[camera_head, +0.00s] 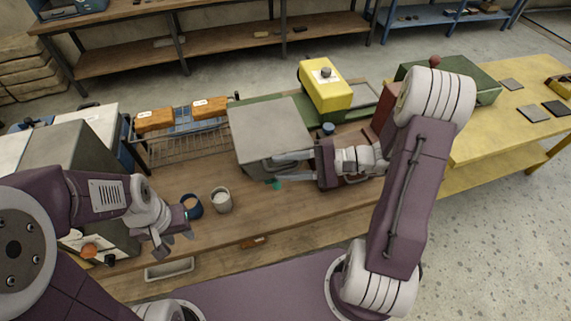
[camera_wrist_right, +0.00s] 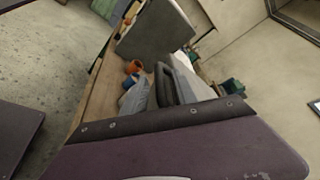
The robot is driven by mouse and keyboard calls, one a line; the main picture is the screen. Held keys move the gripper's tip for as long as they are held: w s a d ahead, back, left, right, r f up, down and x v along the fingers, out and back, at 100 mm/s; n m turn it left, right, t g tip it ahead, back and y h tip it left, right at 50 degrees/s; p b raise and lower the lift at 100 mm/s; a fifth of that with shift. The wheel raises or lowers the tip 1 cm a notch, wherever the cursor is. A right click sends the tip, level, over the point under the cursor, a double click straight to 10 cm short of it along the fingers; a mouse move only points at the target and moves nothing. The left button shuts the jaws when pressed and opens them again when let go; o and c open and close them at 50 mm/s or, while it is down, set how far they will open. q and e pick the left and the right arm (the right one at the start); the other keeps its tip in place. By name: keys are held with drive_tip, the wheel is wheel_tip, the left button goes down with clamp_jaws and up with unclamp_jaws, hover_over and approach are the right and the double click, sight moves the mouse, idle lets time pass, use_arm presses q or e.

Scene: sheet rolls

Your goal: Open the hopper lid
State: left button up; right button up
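The grey box with a flat, sloping top (camera_head: 268,128) stands mid-bench in the head view; it looks like the hopper with its lid down, though I cannot see a hinge or handle clearly. Whether a finger touches the box is unclear. In the right wrist view the fingers (camera_wrist_right: 160,90) show near a large grey panel (camera_wrist_right: 157,30). My left gripper (camera_head: 170,240) is open and empty above the bench's front left, away from the box.
A dark blue cup (camera_head: 192,205) and a pale cup (camera_head: 222,199) stand near my left gripper. A wire rack (camera_head: 185,148) with orange blocks (camera_head: 154,120) is left of the box. A yellow machine housing (camera_head: 326,88) stands behind it. The wooden bench (camera_head: 270,215) is mostly clear in front.

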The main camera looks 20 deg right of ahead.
drive_tip(key=shift+w, duration=0.1)
clamp_jaws()
drive_tip(key=shift+f, duration=0.15)
idle(1.1)
